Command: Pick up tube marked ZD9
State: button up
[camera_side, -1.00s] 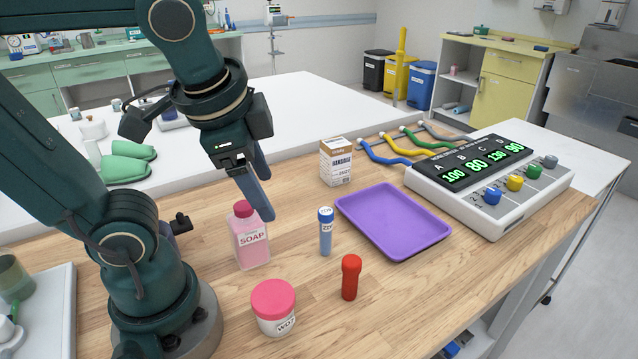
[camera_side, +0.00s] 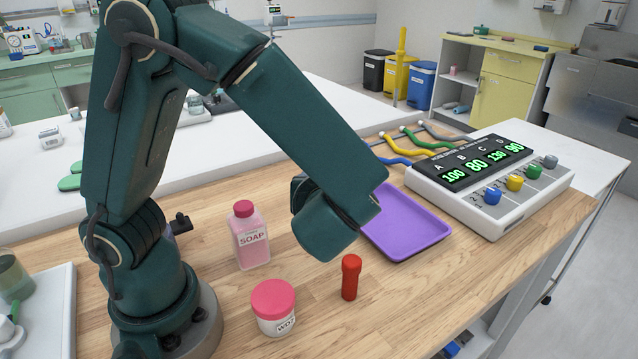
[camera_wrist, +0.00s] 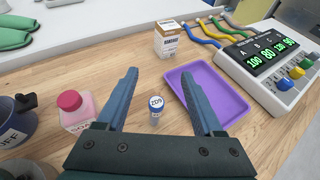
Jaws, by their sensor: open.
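The tube marked ZD9 (camera_wrist: 156,112) has a blue cap with a white label on top and stands upright on the wooden table in the wrist view. My gripper (camera_wrist: 159,74) is open, with its two blue fingers spread wide to either side of the tube in that view. The fingers do not appear to touch it, and nothing is held. In the side view my arm hides both the tube and the gripper fingers.
A purple tray (camera_side: 420,243) lies close to the right of the tube. A pink soap bottle (camera_side: 251,243), a pink-lidded jar (camera_side: 274,308) and a red tube (camera_side: 350,278) stand nearby. A box (camera_wrist: 167,40) and a monitor (camera_side: 492,215) stand farther back.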

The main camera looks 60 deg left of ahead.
notch_tip(320, 180, down, 8)
jog(key=shift+r, duration=0.25)
jog(key=shift+a+f, duration=0.15)
jog(key=shift+f, duration=0.05)
jog(key=shift+x, duration=2.45)
grip_shut()
